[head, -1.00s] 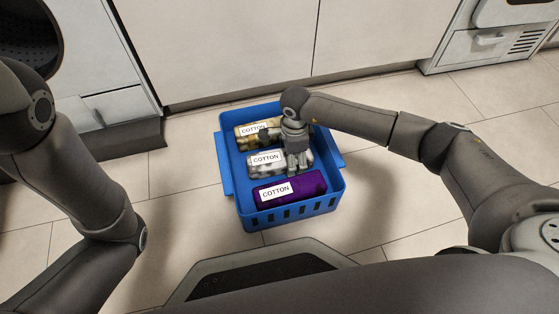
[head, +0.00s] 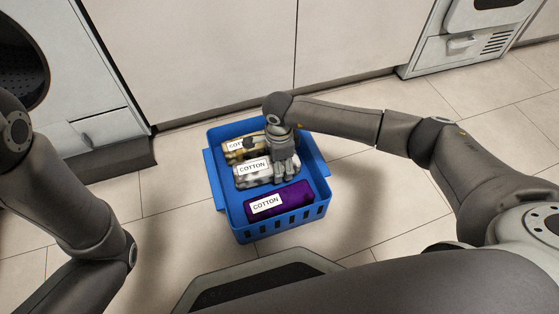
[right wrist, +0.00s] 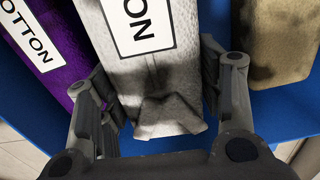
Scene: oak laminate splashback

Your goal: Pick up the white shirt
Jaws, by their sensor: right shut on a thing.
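The white shirt (head: 246,182) is a rolled, whitish-grey patterned bundle with a COTTON label, the middle one of three in the blue basket (head: 214,192). In the right wrist view the white shirt (right wrist: 165,100) lies between the two fingers. My right gripper (head: 285,170) reaches down over the right end of the bundle and is shut on it; the wrist view also shows the gripper (right wrist: 158,75). I cannot tell whether the bundle is clear of the basket floor. My left arm shows at the left, but its gripper is out of view.
A purple roll (head: 292,200) lies on the near side of the white one, and a gold-brown patterned roll (head: 247,152) on the far side, close to it. White cabinets (head: 200,60) stand behind the basket. Tiled floor (head: 375,195) is clear to the right.

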